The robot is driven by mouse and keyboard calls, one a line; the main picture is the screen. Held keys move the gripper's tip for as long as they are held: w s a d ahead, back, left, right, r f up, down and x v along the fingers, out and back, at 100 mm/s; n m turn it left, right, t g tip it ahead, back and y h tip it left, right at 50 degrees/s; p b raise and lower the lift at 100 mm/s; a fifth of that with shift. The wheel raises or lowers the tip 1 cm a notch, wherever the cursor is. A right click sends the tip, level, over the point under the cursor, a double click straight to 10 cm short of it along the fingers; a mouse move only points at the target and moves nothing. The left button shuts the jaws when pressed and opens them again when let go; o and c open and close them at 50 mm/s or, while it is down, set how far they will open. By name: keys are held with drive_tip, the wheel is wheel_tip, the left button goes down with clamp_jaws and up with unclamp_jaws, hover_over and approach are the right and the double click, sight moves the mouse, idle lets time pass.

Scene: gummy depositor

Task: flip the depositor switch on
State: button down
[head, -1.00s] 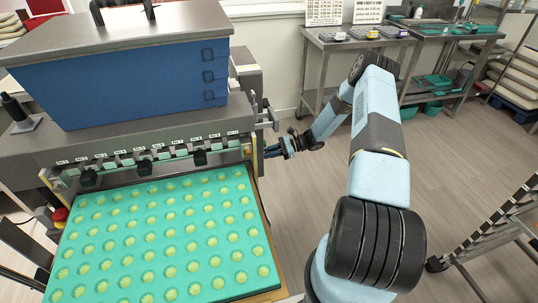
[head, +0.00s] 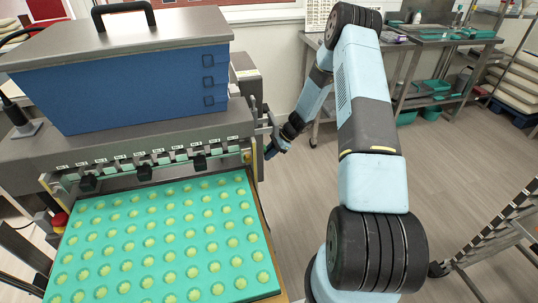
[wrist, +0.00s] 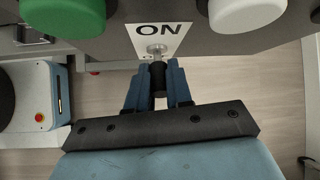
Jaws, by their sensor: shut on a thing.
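The depositor (head: 30,155) with its blue hopper stands at the left in the head view. The switch has a short metal stem and a dark tip. My gripper (wrist: 158,82) has its blue fingers closed around that dark tip, which partly hides it. In the head view my gripper (head: 270,150) is against the depositor's right side, and the switch cannot be made out there.
A green button (wrist: 68,14) and a white button (wrist: 246,14) flank the switch closely. A turquoise mould tray (head: 165,250) with yellow-green filled cavities lies under the nozzles. A rack (head: 500,230) stands at the right, a steel bench (head: 440,42) at the back; floor between is clear.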

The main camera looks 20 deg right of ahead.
drive_tip(key=shift+a, duration=0.2)
drive_tip(key=c, duration=1)
unclamp_jaws()
drive_tip(key=shift+c, duration=0.2)
drive_tip(key=shift+d, duration=0.1)
drive_tip(key=v, duration=1.3)
drive_tip(key=shift+d+r, duration=0.2)
drive_tip(key=shift+r, duration=0.1)
drive_tip(key=shift+w, duration=0.1)
